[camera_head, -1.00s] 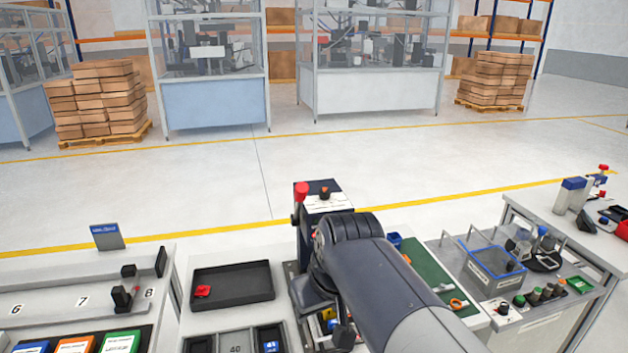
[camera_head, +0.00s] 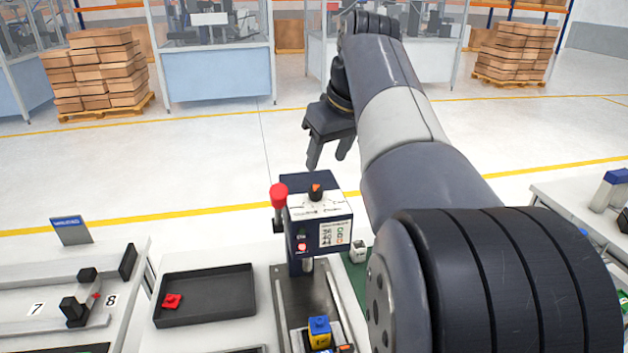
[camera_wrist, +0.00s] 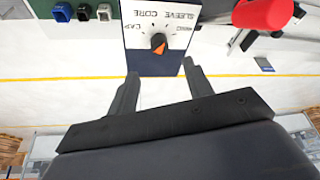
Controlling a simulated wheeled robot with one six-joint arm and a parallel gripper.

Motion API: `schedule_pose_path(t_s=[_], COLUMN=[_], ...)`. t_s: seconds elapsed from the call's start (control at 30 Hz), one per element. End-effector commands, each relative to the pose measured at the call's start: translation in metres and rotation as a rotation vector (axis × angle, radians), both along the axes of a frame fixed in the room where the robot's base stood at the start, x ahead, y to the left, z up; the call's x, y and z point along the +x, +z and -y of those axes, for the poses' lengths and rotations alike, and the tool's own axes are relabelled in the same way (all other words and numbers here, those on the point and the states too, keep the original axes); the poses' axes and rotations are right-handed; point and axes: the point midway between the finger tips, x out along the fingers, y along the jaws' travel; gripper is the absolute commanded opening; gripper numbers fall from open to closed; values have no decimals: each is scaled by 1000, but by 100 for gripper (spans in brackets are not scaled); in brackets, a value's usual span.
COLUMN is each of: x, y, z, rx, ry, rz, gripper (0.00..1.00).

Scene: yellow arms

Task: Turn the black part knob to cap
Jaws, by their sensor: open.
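The knob (camera_head: 316,190), black with an orange mark, sits on the white top of a dark blue press-like machine (camera_head: 296,238). In the wrist view the knob (camera_wrist: 158,41) is ringed by inverted labels, including CAP, SLEEVE and CORE. Its orange mark is on the side nearer my fingers; I cannot tell which label it selects. My gripper (camera_head: 327,162) is open and empty, fingers down, above and apart from the knob in the head view. In the wrist view my gripper (camera_wrist: 160,71) has its fingers spread beside the panel edge, not around the knob.
A red-tipped lever (camera_head: 279,195) stands just left of the panel. A blue-and-yellow block (camera_head: 320,332) sits on the machine's base. A black tray (camera_head: 205,296) with a red piece (camera_head: 172,301) is to the left. Open floor lies behind the machine.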

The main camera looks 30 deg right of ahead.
Motion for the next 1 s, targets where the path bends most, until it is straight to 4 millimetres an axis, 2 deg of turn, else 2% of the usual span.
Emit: schedule_pose_path(t_s=[0.2,0.43,0.6,0.87,1.0], x=[16,29,33,33,33], y=[-41,-72,-80,-81,-81], z=[-3,-4,-4,-4,-4], rx=[1,1,0,-1,-1], ry=[1,0,-1,-1,-1], rz=[-4,-3,0,0,0], gripper=[48,48,48,48,37])
